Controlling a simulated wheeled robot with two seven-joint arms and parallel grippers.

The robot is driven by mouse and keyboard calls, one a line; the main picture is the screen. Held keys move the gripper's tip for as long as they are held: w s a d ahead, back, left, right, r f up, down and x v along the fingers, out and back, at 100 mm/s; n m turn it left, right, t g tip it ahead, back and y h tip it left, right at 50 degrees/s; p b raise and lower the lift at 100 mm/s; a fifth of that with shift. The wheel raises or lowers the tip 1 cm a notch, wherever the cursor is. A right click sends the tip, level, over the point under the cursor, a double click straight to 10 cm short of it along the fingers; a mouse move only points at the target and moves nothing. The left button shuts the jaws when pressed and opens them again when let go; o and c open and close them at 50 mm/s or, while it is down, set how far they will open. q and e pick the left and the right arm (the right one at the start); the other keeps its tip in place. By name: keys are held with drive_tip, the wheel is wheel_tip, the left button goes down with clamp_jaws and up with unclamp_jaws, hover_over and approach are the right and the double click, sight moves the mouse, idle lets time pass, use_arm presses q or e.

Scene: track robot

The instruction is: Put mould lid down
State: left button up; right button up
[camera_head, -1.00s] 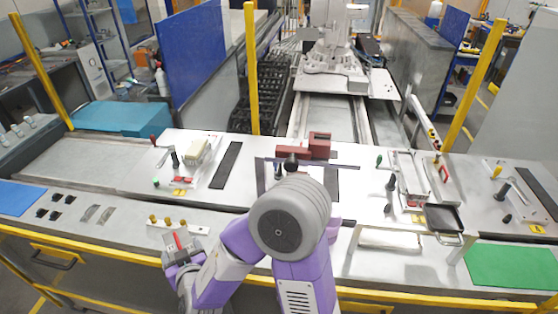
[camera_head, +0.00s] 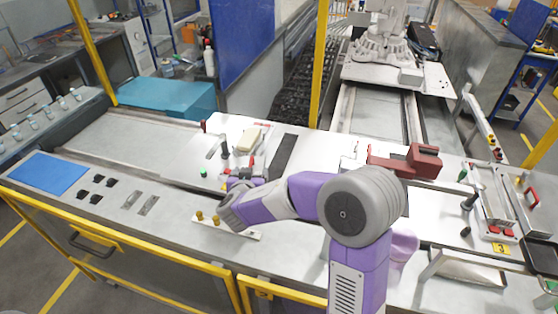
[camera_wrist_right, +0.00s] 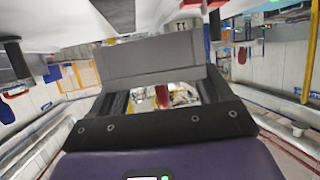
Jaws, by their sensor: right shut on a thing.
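My right arm reaches across the head view toward the left, and its gripper (camera_head: 238,189) is over the near edge of the left work plate. It is shut on the mould lid, which shows in the right wrist view as a grey plate (camera_wrist_right: 150,62) across the fingertips. A red part (camera_wrist_right: 162,97) shows between the fingers. In the head view a small red part (camera_head: 250,165) shows just beyond the gripper; the lid is mostly hidden there. A cream block (camera_head: 250,139) lies on the left work plate beyond the gripper, beside a black-knobbed clamp (camera_head: 224,149). My left gripper is not in view.
A bar with brass knobs (camera_head: 215,220) lies just in front of the gripper. A black strip (camera_head: 283,154) lies right of the cream block. A dark red block (camera_head: 405,161) stands beyond my elbow. A blue mat (camera_head: 47,173) lies at the far left.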

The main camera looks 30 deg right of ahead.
drive_tip(key=w+d+r+m+g+h+b, duration=0.2)
drive_tip(key=w+d+r+m+h+b, duration=0.15)
drive_tip(key=d, duration=0.55)
drive_tip(key=shift+n+y, duration=0.25)
drive_tip(key=shift+y, duration=0.1)
drive_tip(key=f, duration=1)
drive_tip(key=shift+w+d, duration=0.25)
drive_tip(key=shift+d, duration=0.05)
drive_tip(key=shift+r, duration=0.1)
drive_tip(key=o, duration=1.4)
drive_tip(key=shift+c, duration=0.2)
